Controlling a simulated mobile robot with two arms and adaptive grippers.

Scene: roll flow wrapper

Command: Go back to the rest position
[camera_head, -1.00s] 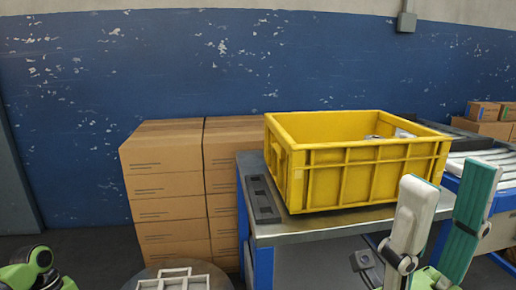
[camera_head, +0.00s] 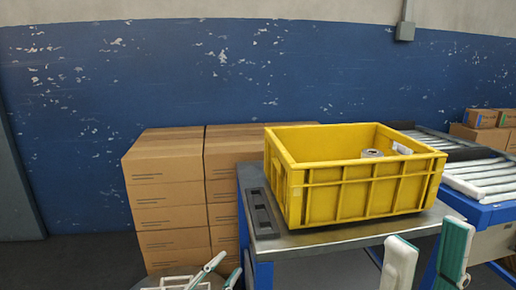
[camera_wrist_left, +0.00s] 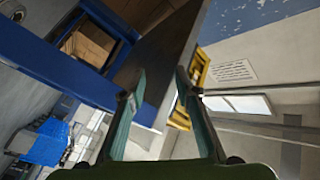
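My left gripper (camera_head: 228,265) is low at the bottom edge of the head view, in front of the cardboard boxes. Its two fingers are apart with nothing between them, as the left wrist view also shows (camera_wrist_left: 160,85). My right gripper (camera_head: 428,238) is at the bottom right, in front of the metal table. Its two pale and teal fingers stand upright and apart, with nothing between them. Its lower part is cut off by the picture edge.
A yellow crate (camera_head: 345,195) with a roll (camera_head: 372,153) inside stands on the metal table (camera_head: 330,238). Stacked cardboard boxes (camera_head: 165,195) stand left of it. A roller conveyor (camera_head: 485,178) is at the right. The floor at far left is clear.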

